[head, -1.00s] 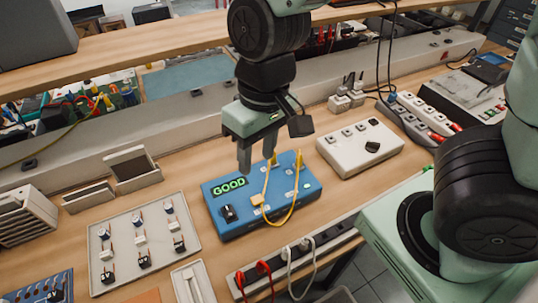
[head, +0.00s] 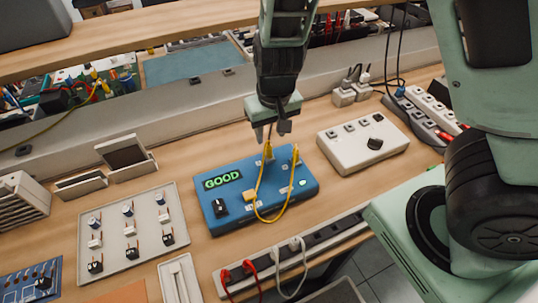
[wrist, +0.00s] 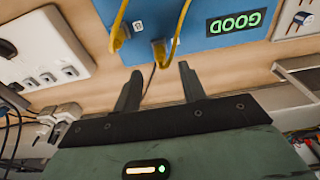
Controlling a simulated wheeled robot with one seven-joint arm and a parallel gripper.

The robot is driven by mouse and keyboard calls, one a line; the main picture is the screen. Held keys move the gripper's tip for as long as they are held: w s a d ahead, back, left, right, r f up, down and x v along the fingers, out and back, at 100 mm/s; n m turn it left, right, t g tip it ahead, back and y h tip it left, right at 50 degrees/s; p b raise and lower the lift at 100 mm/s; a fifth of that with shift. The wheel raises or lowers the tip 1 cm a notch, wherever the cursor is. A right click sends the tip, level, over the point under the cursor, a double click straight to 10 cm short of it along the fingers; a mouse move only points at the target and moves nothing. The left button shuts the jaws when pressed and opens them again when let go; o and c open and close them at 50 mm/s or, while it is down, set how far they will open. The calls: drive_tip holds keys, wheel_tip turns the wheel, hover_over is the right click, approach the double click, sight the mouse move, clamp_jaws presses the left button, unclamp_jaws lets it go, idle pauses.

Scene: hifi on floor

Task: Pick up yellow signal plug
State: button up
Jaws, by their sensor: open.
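A blue test box (head: 235,215) with a green "GOOD" display sits on the wooden bench; it also shows in the wrist view (wrist: 200,38). A yellow cable loops over it, with one yellow signal plug (head: 268,151) near its back edge and another yellow plug (head: 295,157) to the right. Both plugs stand up from the box. My gripper (head: 271,134) is open and empty, above and just behind the back-edge plug. In the wrist view, that plug (wrist: 160,52) is just beyond the gap between my fingertips (wrist: 160,72), with the other plug (wrist: 117,38) to the left.
A white switch box (head: 365,150) sits right of the blue box. A grey tray (head: 140,245) of small switches lies to the left. A power strip (head: 320,240) with red and white cords runs along the front. A shelf ledge (head: 190,105) stands behind.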

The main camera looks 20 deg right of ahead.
sight(269, 147)
drive_tip(key=f, duration=0.2)
drive_tip(key=f+b, duration=0.1)
drive_tip(key=f, duration=0.2)
drive_tip(key=w+f, duration=0.1)
drive_tip(key=f, duration=0.1)
drive_tip(key=shift+f, duration=0.15)
clamp_jaws()
